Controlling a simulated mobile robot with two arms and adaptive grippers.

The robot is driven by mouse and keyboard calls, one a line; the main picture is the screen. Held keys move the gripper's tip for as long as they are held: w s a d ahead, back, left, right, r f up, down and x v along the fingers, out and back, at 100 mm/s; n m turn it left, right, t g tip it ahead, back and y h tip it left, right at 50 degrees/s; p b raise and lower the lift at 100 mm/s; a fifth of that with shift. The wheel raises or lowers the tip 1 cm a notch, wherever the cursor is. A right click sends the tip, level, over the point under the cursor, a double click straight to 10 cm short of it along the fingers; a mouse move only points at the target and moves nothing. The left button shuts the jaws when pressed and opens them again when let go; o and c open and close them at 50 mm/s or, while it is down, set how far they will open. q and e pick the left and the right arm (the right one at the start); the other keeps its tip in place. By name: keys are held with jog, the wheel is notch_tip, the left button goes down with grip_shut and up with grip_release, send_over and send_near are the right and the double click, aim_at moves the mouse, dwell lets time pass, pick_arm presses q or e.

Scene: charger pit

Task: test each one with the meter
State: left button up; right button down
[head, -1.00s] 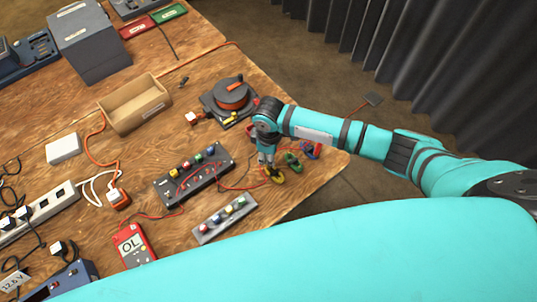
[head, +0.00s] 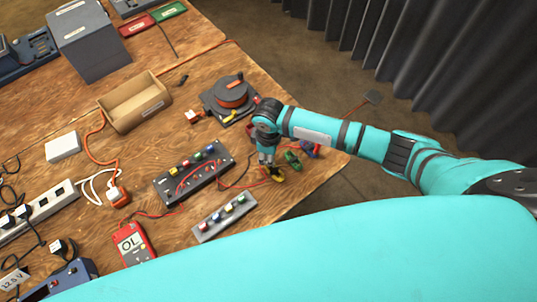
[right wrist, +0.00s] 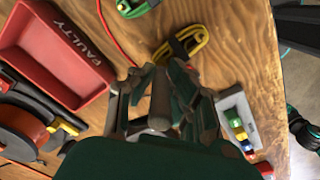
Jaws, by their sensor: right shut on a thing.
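My right gripper (head: 268,170) points down near the table's right edge, over a yellow coiled cable (head: 278,175). In the right wrist view, the gripper (right wrist: 170,80) is closed at the yellow cable's (right wrist: 185,42) dark band; the exact contact is partly hidden by the fingers. The red meter (head: 132,243) reads OL. Red leads run from it to a black test board (head: 194,173) with coloured terminals. My left gripper is out of view.
A grey block (head: 224,216) with coloured terminals lies in front of the board. A cable reel (head: 230,95) and an open cardboard box (head: 134,105) stand behind. A red tray marked FAULTY (right wrist: 62,48) sits beside the reel.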

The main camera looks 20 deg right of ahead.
jog(key=shift+p, duration=0.35)
dwell(0.5)
jog(key=shift+f, duration=0.3)
dwell(0.6)
jog(key=c, duration=0.9)
grip_release()
jog(key=shift+c, duration=0.2)
jog(key=shift+r+p, duration=3.8)
jog(key=shift+p, duration=0.25)
